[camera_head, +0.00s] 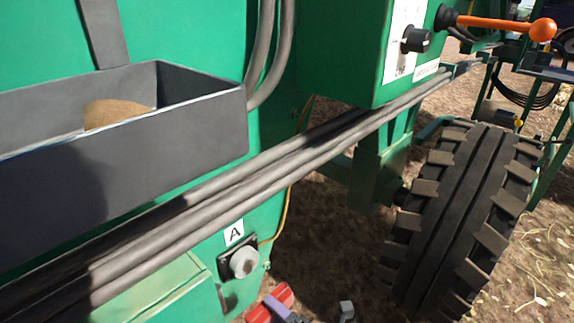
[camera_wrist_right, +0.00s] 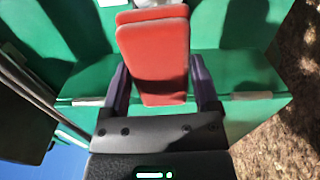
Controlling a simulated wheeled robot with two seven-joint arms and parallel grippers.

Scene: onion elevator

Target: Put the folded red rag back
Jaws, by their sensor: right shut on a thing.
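The folded red rag (camera_head: 270,304) shows at the bottom edge of the head view, partly cut off. In the right wrist view the rag (camera_wrist_right: 155,50) is a thick folded red block standing between two purple fingers. My right gripper (camera_wrist_right: 161,84) is shut on it, with a finger at each side. In the head view only a little of my right gripper (camera_head: 290,312) shows, low beside the machine. In the wrist view the rag is in front of green machine panels; I cannot tell whether it touches them. My left gripper is not in view.
A dark grey tray (camera_head: 200,120) on the green machine holds a brown object (camera_head: 112,112). Thick grey pipes (camera_head: 190,222) run diagonally below it. A grey round fitting (camera_head: 242,262) sits under the label A. A large tyre (camera_head: 455,215) stands at right on bare ground.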

